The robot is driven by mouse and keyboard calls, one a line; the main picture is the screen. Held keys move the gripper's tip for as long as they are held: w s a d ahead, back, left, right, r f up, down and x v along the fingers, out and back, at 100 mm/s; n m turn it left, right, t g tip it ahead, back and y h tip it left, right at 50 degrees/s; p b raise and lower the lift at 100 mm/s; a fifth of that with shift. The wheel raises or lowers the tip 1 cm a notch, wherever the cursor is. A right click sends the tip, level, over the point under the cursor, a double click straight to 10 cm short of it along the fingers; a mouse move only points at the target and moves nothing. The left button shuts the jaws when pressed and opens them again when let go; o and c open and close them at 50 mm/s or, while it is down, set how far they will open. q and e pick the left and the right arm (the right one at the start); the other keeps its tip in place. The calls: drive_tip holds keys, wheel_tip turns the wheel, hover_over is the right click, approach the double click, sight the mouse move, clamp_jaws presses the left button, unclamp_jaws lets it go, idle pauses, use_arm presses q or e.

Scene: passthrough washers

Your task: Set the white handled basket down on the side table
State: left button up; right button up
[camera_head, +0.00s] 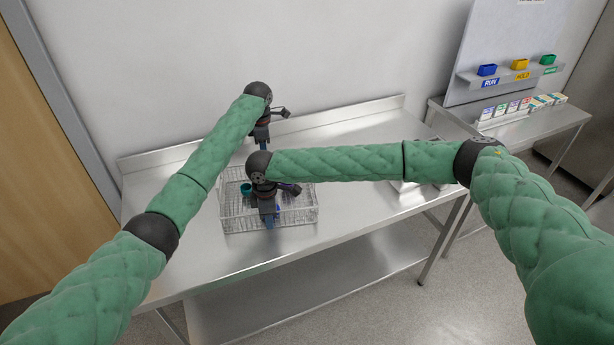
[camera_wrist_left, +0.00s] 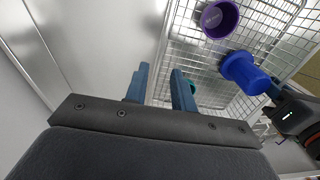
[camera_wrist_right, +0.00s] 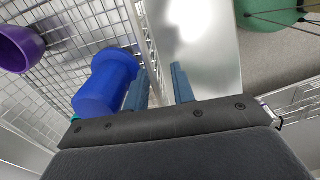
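The white handled basket (camera_head: 226,213), a wire basket, stands on the long steel table (camera_head: 350,215). It holds a teal cup (camera_head: 246,188), a blue cup (camera_wrist_left: 245,73) and a purple cup (camera_wrist_left: 219,18). My left gripper (camera_wrist_left: 160,72) is at the basket's far side, its fingers apart with the wire wall's edge between them. My right gripper (camera_wrist_right: 158,72) is at the near side, fingers apart, with the wire rim running between them. I see no finger clearly pressed on the wire. My right forearm hides part of the basket in the head view.
White items (camera_head: 405,186) lie partly hidden under my right arm. A wall backs the long table.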

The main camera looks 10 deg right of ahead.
drive_tip(key=shift+r, duration=0.1)
use_arm(q)
wheel_tip(320, 180, up, 4)
drive_tip(key=shift+r, duration=0.1)
use_arm(e)
wheel_tip(320, 180, up, 12)
idle(0.5)
idle(0.4)
